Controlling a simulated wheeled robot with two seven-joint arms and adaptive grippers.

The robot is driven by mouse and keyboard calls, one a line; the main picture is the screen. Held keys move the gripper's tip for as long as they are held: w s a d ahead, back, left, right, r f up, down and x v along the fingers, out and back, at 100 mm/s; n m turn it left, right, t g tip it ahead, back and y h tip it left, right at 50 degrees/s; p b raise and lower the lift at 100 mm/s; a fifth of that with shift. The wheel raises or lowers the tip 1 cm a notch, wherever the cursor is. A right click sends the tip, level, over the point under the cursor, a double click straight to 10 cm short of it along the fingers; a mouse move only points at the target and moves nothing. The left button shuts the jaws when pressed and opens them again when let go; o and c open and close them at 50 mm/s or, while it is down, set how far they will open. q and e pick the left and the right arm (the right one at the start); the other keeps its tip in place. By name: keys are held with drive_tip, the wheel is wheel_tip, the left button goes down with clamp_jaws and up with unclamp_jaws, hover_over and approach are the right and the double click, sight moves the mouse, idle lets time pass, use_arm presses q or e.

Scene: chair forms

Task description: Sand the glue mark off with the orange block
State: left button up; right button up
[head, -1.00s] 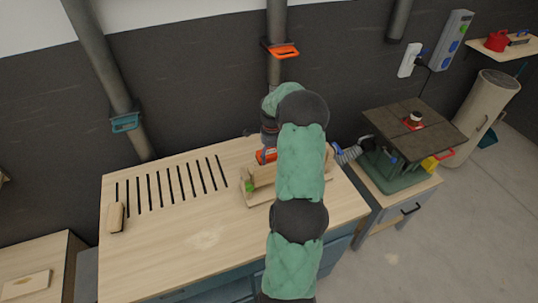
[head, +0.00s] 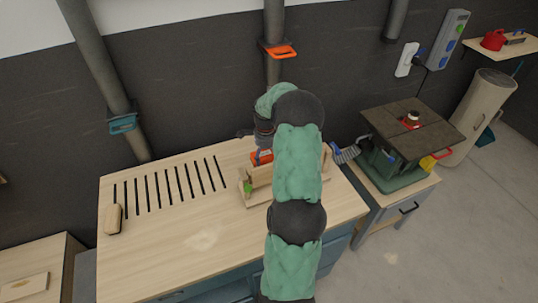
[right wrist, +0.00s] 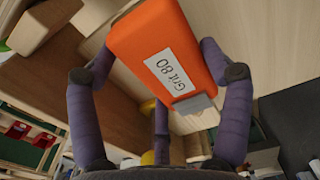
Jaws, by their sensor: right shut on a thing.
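The orange block (right wrist: 150,35), with a white "Grit 80" label, is between the purple fingers of my right gripper in the right wrist view. My right gripper (head: 263,148) is shut on it. In the head view the orange block (head: 261,157) shows at the wooden piece (head: 258,178) on the workbench, partly behind my right arm. I cannot tell whether block and wood touch. A small grey piece sits at the block's lower end in the wrist view; I cannot tell what it is. No glue mark can be made out clearly. My left gripper is out of view.
The workbench (head: 150,255) has several dark slots at its back left, with a wooden block (head: 113,219) beside them. A pale patch (head: 203,241) marks the front of its top. A machine with a dark table (head: 415,128) stands to the right. The bench's front left is clear.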

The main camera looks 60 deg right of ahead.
drive_tip(key=shift+s+f, duration=0.1)
drive_tip(key=shift+s+d, duration=0.8)
drive_tip(key=shift+d, duration=0.25)
drive_tip(key=shift+w+a, duration=0.9)
drive_tip(key=shift+a, duration=0.25)
drive_tip(key=shift+d+r+p, duration=0.1)
drive_tip(key=shift+r+p, duration=2.6)
drive_tip(key=shift+r, duration=1.9)
drive_tip(key=shift+w, duration=0.1)
